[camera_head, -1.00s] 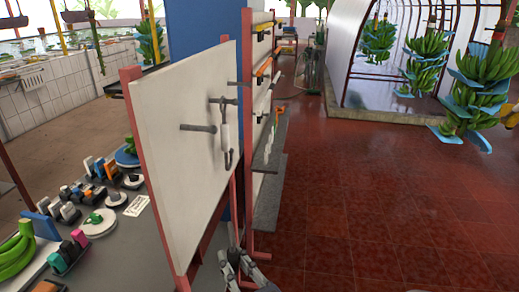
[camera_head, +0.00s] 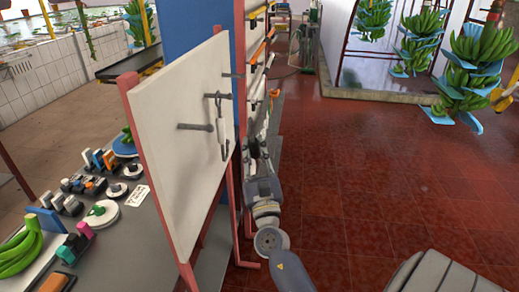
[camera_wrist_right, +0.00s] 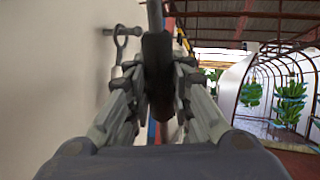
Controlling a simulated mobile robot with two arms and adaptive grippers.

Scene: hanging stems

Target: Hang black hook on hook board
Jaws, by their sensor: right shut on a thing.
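The hook board (camera_head: 175,165) is a white panel in a red frame with several grey pegs on its face. A hook with a white handle (camera_head: 223,140) hangs from the middle peg. My right gripper (camera_head: 251,150) is raised to the right of the board, apart from its face. In the right wrist view its fingers (camera_wrist_right: 160,88) are shut on the black hook (camera_wrist_right: 158,62), whose black handle stands upright with a grey rod above it. The hook's upper end is cut off there. In the head view the held hook is hard to make out. My left gripper is not in view.
A table (camera_head: 150,235) with bananas (camera_head: 20,250) and several small items stands behind the board, at left. A tool rack with a red post (camera_head: 239,60) stands just beyond the board. The red tiled floor (camera_head: 370,190) at right is open.

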